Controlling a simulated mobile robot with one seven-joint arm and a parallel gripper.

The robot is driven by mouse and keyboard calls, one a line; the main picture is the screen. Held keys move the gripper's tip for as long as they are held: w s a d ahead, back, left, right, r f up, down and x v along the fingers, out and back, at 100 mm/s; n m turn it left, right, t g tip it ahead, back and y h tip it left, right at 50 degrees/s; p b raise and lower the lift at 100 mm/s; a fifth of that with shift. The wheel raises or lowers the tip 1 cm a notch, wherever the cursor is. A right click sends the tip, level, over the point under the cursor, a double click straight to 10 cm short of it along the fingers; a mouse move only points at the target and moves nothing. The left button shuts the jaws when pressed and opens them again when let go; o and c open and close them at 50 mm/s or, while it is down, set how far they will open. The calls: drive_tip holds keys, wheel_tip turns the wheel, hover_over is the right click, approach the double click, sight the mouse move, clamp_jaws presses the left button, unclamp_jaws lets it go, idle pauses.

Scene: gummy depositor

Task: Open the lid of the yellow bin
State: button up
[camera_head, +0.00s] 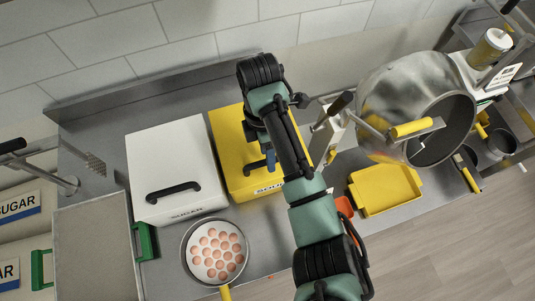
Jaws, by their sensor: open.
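The yellow bin (229,150) stands on the steel counter, right of the white bin. Its lid looks shut, and a label shows on its front. My arm crosses over its right part and hides much of the lid. My gripper (268,160) is over the yellow bin, partly hidden by my arm, with blue parts visible near the front of the lid. It is open. I cannot tell whether it touches the lid or its handle.
The white sugar bin (170,160) with a black handle stands close on the left. A round pan (187,262) of pinkish balls is in front. A yellow tray (385,188) and a large steel kettle (405,80) stand on the right. A tiled wall is behind.

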drive_tip(key=shift+f, duration=0.3)
clamp_jaws()
idle(1.3)
